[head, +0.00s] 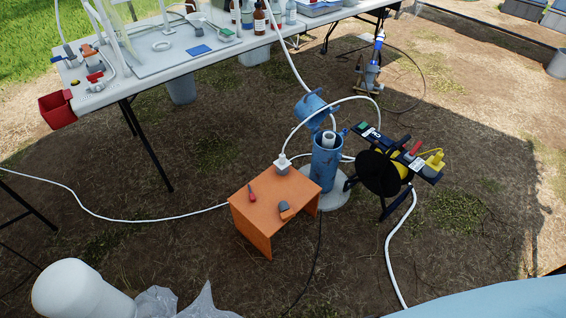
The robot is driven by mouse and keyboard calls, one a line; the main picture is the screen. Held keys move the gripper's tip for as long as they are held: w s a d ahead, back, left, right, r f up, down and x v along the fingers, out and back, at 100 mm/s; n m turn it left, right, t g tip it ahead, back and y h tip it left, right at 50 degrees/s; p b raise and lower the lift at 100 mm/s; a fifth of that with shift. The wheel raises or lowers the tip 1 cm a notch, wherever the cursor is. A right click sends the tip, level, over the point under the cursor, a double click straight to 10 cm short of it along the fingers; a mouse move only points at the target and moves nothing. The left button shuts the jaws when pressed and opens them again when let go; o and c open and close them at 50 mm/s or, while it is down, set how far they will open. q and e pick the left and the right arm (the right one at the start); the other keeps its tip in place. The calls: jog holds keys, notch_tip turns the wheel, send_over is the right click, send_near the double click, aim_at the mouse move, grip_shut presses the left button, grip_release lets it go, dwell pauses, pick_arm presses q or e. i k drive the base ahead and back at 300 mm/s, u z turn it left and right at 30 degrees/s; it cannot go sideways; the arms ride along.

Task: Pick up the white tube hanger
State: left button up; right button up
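A small white block-like piece (282,164) sits at the back corner of a low orange table (247,208). A white tube (322,108) rises from it and arches to the right over the well. This piece may be the white tube hanger, but it is too small to be sure. The blue well casing (325,167) stands upright just right of the table, with a white pipe (328,140) in its open top. Its blue lid (311,110) is tilted up behind. Neither of my grippers is in view.
A red-handled tool (252,194) and an orange-grey tool (287,211) lie on the orange table. A black reel (384,172) stands right of the well. A white tube (394,250) runs along the ground. A long folding table (215,58) with bottles stands behind.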

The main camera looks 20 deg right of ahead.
aim_at(282, 163)
jog(key=z, duration=2.45)
jog(key=i, duration=1.4)
jog(key=u, duration=2.45)
